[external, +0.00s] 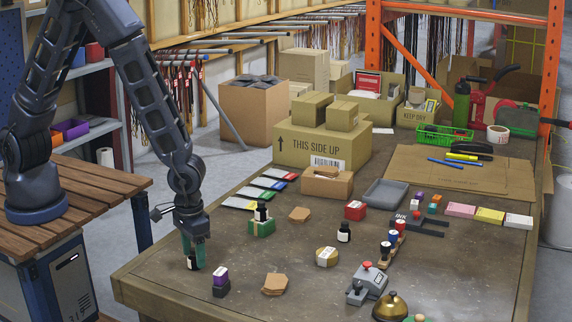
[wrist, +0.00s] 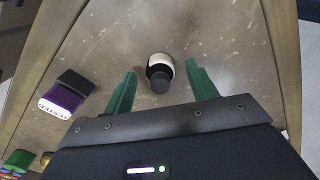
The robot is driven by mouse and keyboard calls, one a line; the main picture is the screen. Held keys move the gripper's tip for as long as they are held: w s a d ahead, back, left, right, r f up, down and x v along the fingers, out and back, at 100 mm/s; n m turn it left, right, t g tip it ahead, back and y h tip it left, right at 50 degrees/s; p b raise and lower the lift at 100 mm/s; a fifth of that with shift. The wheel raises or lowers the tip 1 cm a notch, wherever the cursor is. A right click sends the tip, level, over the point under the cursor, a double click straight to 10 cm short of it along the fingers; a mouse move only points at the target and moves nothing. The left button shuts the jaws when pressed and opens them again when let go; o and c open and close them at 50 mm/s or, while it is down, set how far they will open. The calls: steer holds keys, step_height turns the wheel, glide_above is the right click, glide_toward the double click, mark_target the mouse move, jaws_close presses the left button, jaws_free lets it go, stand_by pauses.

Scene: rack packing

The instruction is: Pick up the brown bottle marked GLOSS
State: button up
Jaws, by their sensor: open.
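A small dark bottle with a white label and a black cap stands on the table below my gripper in the external view (external: 192,263). In the wrist view the bottle (wrist: 160,68) stands between and slightly beyond the fingertips. Its label text cannot be read. My gripper (external: 194,254) is open, pointing down, with its two green fingers on either side of the bottle; in the wrist view the gripper (wrist: 161,72) shows a gap to each side.
A purple and black ink-pad-like block (external: 220,281) stands to the right of my gripper; it shows in the wrist view (wrist: 66,97) at left. The table's left edge (external: 125,282) is close.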

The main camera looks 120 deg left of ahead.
steer(key=shift+f, duration=0.15)
steer(key=shift+c, duration=0.3)
steer(key=c, duration=1)
